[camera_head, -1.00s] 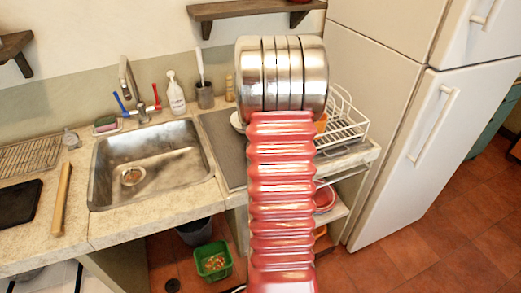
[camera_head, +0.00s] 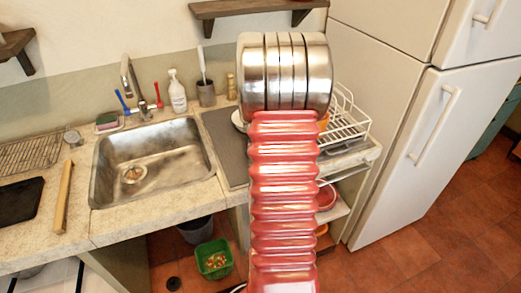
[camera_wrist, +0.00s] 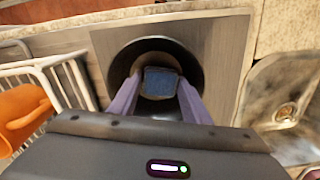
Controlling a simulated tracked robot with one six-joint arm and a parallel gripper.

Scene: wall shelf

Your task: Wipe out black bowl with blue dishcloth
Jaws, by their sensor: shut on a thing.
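The black bowl (camera_wrist: 197,65) sits on the grey drainboard in the middle of the wrist view, its opening facing the camera. The blue dishcloth (camera_wrist: 160,82) is a small folded bundle inside it, over the bowl's middle. My gripper (camera_wrist: 160,88) reaches down into the bowl, with one finger on each side of the cloth, shut on it. I cannot tell whether the cloth touches the bowl's bottom. In the head view my arm hides the gripper, cloth and bowl.
A white dish rack (camera_head: 345,125) stands right of the arm, with an orange item (camera_wrist: 22,115) in it. The metal sink (camera_head: 150,160) lies to the left. A wooden shelf (camera_head: 250,9) hangs above.

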